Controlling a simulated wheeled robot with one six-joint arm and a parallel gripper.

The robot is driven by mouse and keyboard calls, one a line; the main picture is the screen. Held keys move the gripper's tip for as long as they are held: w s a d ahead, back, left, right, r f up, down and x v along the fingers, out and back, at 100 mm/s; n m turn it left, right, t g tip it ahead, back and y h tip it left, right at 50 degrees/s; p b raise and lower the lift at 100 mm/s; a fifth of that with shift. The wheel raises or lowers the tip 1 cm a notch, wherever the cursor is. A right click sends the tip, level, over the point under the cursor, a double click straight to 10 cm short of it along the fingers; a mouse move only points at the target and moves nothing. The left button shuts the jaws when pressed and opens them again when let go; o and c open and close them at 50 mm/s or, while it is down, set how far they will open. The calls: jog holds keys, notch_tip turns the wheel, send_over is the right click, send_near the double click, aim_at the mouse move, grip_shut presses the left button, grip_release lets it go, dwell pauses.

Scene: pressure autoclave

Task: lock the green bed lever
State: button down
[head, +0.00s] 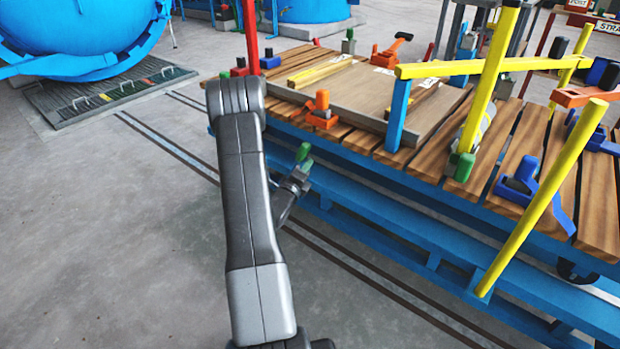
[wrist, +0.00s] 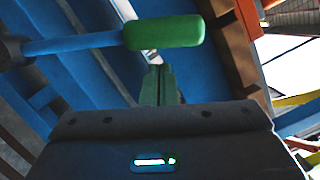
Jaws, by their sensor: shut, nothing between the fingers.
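The green lever grip (wrist: 165,32) lies across the upper middle of the wrist view, on a blue rod (wrist: 75,43) that runs left to a dark round part. My gripper (wrist: 154,66) is shut and empty, its greenish fingers pointing up at the grip from just below. Whether the fingertips touch the grip cannot be told. In the head view, my gripper (head: 304,166) is low beside the near blue side of the slatted bed, and a bright green end (head: 303,152) shows at its tip. The lever's rod and pivot are hidden there.
The wooden slatted bed (head: 400,158) carries an orange clamp (head: 321,112), a blue clamp (head: 522,178) and yellow bars (head: 470,68). Blue rails (head: 390,225) run below it. A blue vessel (head: 75,30) stands at the back left.

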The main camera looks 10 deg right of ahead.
aim_at(301, 155)
jog(key=shift+w+a+r, duration=0.25)
jog(key=shift+w, duration=0.1)
jog(key=shift+w+a+r+n, duration=0.75)
jog(key=shift+w+r+n, duration=0.05)
jog(key=shift+w+n, duration=0.2)
jog(key=w+a+r+n+g+y+p, duration=0.1)
jog(key=w+a+n+p, duration=0.1)
jog(key=w+a+n, duration=0.5)
jog(key=shift+w+a+r+g, duration=0.15)
jog(key=shift+w+a+g, duration=0.3)
jog(key=shift+w, duration=1.1)
jog(key=shift+a, duration=0.15)
